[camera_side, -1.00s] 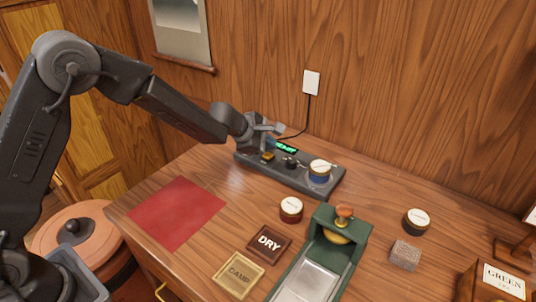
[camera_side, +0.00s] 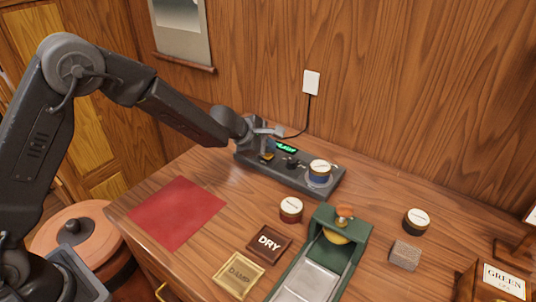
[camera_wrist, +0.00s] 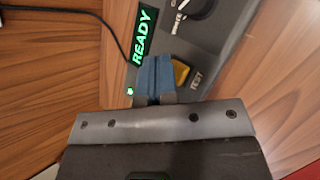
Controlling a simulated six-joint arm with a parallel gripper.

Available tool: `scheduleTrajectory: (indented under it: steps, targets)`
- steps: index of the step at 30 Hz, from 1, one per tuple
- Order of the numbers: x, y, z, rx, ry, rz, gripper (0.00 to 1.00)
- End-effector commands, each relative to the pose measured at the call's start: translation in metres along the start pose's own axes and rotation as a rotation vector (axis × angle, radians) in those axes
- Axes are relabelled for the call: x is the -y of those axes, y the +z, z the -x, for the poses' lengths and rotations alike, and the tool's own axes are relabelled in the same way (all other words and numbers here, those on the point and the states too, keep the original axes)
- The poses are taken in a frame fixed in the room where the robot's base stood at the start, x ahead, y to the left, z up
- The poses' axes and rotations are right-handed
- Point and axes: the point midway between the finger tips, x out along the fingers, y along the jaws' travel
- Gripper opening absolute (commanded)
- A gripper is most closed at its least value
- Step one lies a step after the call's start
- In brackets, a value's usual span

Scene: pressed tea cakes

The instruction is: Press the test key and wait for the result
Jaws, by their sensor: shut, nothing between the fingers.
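The tester is a long dark grey unit (camera_side: 292,179) at the back of the desk. Its amber test key (camera_wrist: 181,73), labelled TEST, shows in the wrist view and partly below my gripper in the side view (camera_side: 267,157). The green display (camera_wrist: 145,37) reads READY. It also glows in the side view (camera_side: 286,147). My gripper (camera_wrist: 154,62) is shut and empty, its blue fingertips just left of the key in the wrist view. I cannot tell whether they touch the key. A blue tin with a pale lid (camera_side: 320,167) sits on the tester's right end.
A black knob (camera_wrist: 193,8) is on the tester. A red-brown tin (camera_side: 291,210), DRY (camera_side: 269,244) and DAMP (camera_side: 238,276) plates, a green press (camera_side: 357,243), a black tin (camera_side: 416,221) and a grey block (camera_side: 405,256) stand forward. A red mat (camera_side: 176,212) lies left.

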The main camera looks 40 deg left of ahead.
Motion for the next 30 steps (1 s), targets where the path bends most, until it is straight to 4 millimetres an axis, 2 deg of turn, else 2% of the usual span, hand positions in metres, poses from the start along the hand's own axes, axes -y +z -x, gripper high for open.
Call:
scheduleTrajectory:
  steps: [30]
  targets:
    - [0.005, -0.0047, -0.0066, 0.0, -0.001, 0.0, 0.0]
